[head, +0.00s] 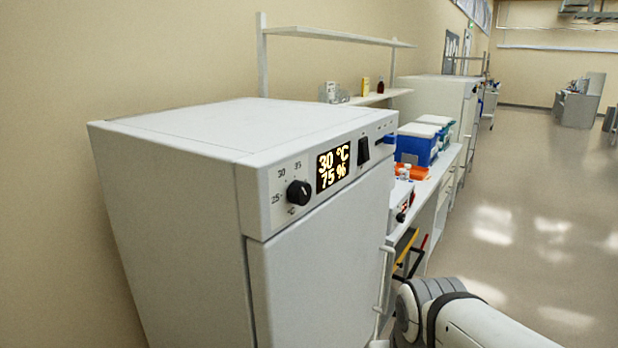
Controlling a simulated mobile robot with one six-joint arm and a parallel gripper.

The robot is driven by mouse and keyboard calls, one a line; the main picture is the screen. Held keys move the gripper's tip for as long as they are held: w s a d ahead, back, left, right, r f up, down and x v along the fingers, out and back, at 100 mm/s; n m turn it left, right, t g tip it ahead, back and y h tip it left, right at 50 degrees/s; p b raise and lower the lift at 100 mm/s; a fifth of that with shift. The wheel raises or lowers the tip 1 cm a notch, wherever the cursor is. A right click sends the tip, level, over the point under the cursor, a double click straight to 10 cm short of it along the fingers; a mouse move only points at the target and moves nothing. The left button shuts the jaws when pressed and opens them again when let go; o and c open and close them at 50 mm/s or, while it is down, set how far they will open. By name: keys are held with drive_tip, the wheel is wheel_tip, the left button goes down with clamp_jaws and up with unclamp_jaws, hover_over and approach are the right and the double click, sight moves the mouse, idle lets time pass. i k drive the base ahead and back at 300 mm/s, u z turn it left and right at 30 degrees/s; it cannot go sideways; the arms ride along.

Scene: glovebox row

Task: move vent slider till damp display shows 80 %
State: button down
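The damp display (333,167) is on the front panel of a white incubator-like cabinet (190,130). It reads 30 °C above and 75 % below, in yellow digits on black. What looks like the vent slider (384,140) is a small dark piece at the panel's right end, below a row of small marks. It is seen at a steep angle, so its exact setting cannot be read. My arm shows at the lower right, in front of the cabinet. My gripper is not in view.
A black dial (298,193) and a black switch (363,151) flank the display. A door handle (384,290) sticks out below. A bench (440,180) beyond holds blue boxes (417,145) and an orange tray (413,173). The floor at right is clear.

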sight(388, 139)
drive_tip(key=u, duration=2.3)
drive_tip(key=k, duration=0.7)
drive_tip(key=z, duration=1.6)
drive_tip(key=i, duration=1)
drive_tip(key=u, duration=0.1)
